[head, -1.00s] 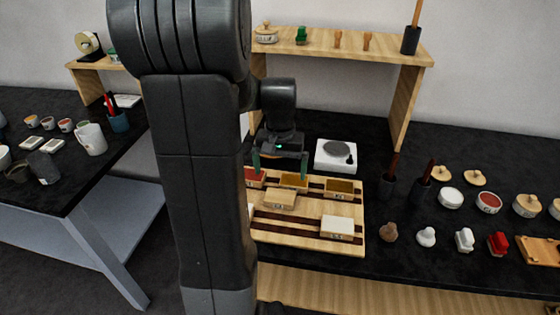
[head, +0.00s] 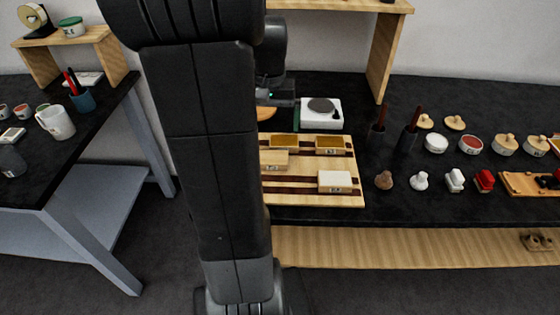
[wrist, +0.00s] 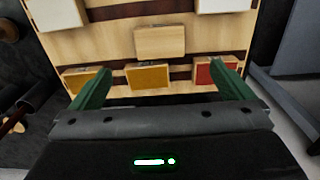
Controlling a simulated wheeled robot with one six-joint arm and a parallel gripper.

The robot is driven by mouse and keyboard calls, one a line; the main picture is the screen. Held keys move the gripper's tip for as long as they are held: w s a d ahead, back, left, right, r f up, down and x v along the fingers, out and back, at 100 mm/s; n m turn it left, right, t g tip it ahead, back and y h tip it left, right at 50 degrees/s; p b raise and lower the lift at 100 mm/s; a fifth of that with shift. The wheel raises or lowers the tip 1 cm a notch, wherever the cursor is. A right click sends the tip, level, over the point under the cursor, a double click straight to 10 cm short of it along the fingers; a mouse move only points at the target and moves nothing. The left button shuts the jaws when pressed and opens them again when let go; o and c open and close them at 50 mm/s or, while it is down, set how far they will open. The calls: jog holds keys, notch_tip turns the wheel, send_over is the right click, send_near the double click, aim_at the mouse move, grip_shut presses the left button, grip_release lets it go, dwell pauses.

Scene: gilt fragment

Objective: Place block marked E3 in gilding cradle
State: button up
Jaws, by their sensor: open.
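The wooden board with dark strips (head: 290,198) holds several small blocks. In the wrist view a plain wood block (wrist: 160,42) lies mid-board. Below it are a gold-topped block (wrist: 149,79), another gold-topped block (wrist: 82,80) at left and a red-topped block (wrist: 202,73) at right. White-topped blocks (wrist: 58,13) lie at the top corners. The block labels are too small to read, so I cannot tell which is E3 or which part is the gilding cradle. My gripper (wrist: 159,67) is open and empty, its green fingers apart above the gold and red row.
A white device with a grey disc (head: 322,112) stands behind the board. Dark cups with brushes (head: 408,138) stand to its right, with several pots, stamps and a small wooden tray (head: 522,184) beyond. A wooden shelf leg (head: 383,55) rises behind. Another table is at left.

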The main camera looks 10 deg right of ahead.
send_over(273, 157)
jog(key=f, duration=0.6)
jog(key=shift+s+a+f, duration=0.2)
jog(key=shift+s, duration=0.05)
jog(key=shift+w+d+f, duration=0.1)
jog(key=shift+w+f, duration=0.05)
jog(key=shift+f, duration=1.35)
jog(key=shift+w+d+f, duration=0.1)
jog(key=shift+f, duration=1.35)
jog(key=c, duration=1.1)
jog(key=shift+r, duration=0.1)
